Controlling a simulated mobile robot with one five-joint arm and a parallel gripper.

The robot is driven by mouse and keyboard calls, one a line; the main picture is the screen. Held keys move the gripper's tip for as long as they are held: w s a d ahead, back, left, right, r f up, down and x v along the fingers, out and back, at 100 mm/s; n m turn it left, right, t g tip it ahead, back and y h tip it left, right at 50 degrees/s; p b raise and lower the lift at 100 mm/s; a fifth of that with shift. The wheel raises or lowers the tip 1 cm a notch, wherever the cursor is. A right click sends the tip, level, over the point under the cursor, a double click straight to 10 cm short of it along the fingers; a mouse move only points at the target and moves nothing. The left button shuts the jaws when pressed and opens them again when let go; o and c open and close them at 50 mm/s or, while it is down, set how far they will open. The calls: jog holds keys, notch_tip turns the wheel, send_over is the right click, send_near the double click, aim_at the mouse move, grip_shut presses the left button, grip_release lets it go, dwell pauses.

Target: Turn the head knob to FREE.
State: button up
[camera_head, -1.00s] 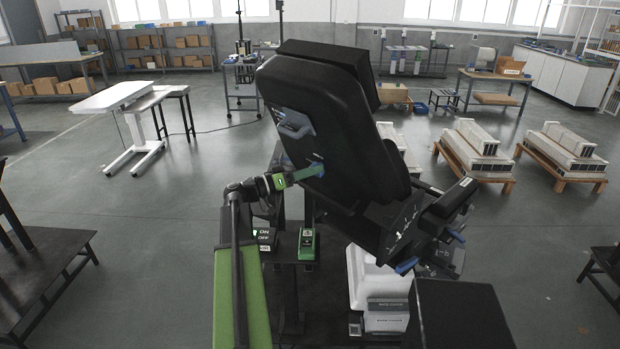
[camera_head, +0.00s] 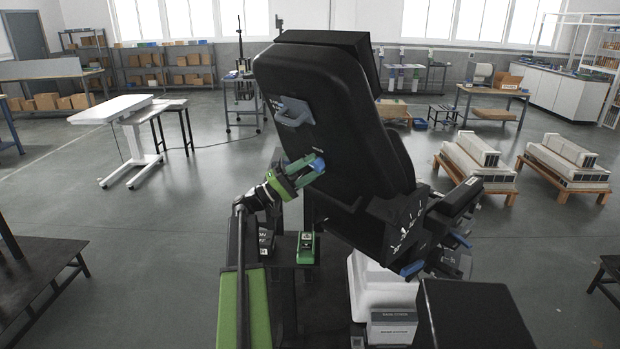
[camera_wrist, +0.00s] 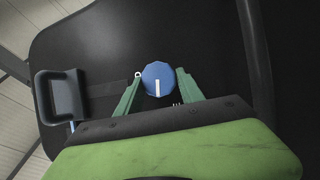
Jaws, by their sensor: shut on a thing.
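The head knob (camera_wrist: 158,88) is a round blue knob with a white pointer line, on the black back of a large chair (camera_head: 310,110). In the wrist view its line runs from the middle towards the bottom of the picture. The knob (camera_head: 319,165) also shows in the head view at the tip of my gripper (camera_head: 308,166). My gripper's green fingers lie on both sides of the knob in the wrist view, and it is shut on it. A small white ring mark (camera_wrist: 138,74) sits at the knob's upper left. I cannot read any FREE label.
A green box (camera_head: 306,246) stands below my gripper. A white pedestal (camera_head: 380,290) stands under the chair.

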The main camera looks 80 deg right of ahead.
jog(key=n+g+b, duration=0.1)
jog(key=n+b, duration=0.1)
jog(key=n+h+b, duration=0.1)
jog(key=n, duration=0.2)
jog(key=shift+s+f+g+h+b, duration=0.2)
jog(key=shift+g+h+b, duration=0.1)
jog(key=shift+g+b, duration=0.1)
jog(key=shift+n, duration=0.3)
jog(key=o, duration=1.4)
jog(key=b+v, duration=1.1)
jog(key=v, duration=0.6)
jog(key=shift+f+b, duration=0.2)
jog(key=shift+b, duration=0.1)
